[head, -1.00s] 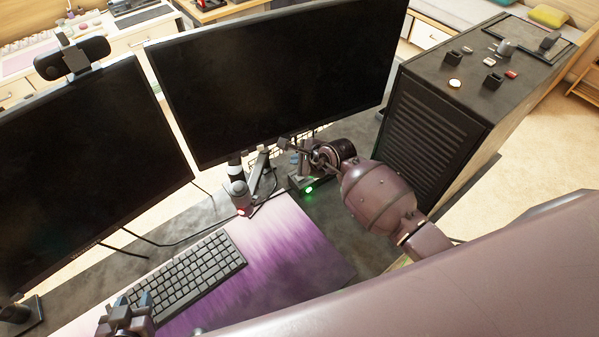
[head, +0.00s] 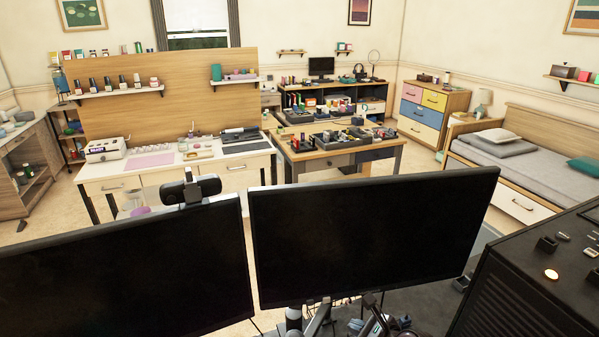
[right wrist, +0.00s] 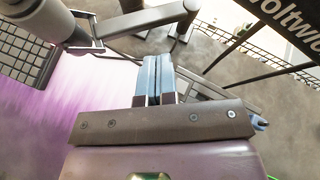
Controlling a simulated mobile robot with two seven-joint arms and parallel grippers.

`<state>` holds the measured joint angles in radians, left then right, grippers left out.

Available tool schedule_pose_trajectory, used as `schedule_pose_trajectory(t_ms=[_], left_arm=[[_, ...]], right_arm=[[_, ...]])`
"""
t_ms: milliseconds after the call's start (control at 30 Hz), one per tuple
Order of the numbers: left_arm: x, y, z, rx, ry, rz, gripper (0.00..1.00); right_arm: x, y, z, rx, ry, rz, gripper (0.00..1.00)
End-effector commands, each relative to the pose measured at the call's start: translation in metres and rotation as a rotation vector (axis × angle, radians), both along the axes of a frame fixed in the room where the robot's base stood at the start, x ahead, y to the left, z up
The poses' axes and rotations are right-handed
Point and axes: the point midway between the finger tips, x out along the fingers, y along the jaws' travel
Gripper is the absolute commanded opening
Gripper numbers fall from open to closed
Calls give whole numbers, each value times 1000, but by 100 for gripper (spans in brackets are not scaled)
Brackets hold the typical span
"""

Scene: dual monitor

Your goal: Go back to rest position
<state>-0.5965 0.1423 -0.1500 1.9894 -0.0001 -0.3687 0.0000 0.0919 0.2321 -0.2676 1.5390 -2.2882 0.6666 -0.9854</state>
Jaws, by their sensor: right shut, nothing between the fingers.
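My right gripper (right wrist: 157,62) is in the right wrist view, its two blue-grey fingers pressed together with nothing between them. It is over the desk, near the monitor stand parts and the edge of the purple mat (right wrist: 100,95). In the head view only small parts of the right arm's end show at the bottom edge, below the right monitor (head: 370,240); most of it is hidden or out of frame. My left gripper is not in view.
The left monitor (head: 130,270) carries a webcam (head: 190,190). A dark computer case (head: 530,285) stands at the right. In the right wrist view a keyboard (right wrist: 25,55) lies at the left. Beyond are a white desk (head: 225,163), a wooden table (head: 335,160) and a bed (head: 540,170).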

Motion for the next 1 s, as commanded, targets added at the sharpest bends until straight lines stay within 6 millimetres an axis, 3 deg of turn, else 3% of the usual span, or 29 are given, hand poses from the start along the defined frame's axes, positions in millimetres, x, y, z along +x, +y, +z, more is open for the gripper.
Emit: schedule_pose_trajectory(t_ms=[267,567,767,1000], left_arm=[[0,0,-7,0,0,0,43],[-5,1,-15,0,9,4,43],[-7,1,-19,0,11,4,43],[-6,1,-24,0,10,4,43]], right_arm=[[-35,-3,21,637,143,-284,0],[-69,-41,33,1312,345,-630,0],[-97,-76,26,1750,497,-877,0],[-141,-114,1,2260,697,-1188,0]])
